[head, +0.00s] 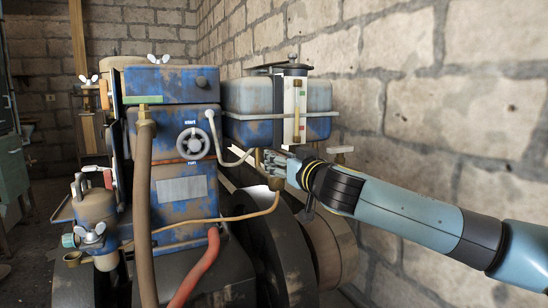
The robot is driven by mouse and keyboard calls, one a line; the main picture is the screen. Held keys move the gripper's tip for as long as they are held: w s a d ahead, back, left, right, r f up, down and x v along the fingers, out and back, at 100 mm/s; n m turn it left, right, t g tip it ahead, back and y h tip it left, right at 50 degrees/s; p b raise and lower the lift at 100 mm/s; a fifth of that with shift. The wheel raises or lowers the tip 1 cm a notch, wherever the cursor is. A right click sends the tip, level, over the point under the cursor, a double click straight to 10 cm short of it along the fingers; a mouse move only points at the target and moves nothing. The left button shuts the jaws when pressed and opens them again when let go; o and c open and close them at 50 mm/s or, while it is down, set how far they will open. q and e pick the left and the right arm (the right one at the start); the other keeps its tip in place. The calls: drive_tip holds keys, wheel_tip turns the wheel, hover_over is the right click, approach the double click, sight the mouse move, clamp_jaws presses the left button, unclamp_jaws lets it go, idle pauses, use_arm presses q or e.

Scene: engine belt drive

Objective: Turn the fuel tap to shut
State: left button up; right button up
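A blue, worn fuel tank (247,97) with a sight gauge (296,108) on its front stands behind the engine block. A small brass fitting, likely the fuel tap (258,158), sits below the tank on the thin fuel line (268,207). My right gripper (272,167) reaches in from the right, its fingers at or just beside this brass fitting. The fingers cover part of it, so the handle's position is hidden. I cannot tell whether they touch or grip it. My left gripper is out of view.
The blue engine (183,189) with a round dial marked "start" (192,143) fills the centre. A dark flywheel (287,250) and tan drum (332,250) lie below my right arm. A brass fitting (340,149) sits right of the gripper. A block wall (460,110) bounds the right.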

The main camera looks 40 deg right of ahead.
drive_tip(key=x, duration=0.4)
drive_tip(key=shift+w, duration=0.1)
clamp_jaws()
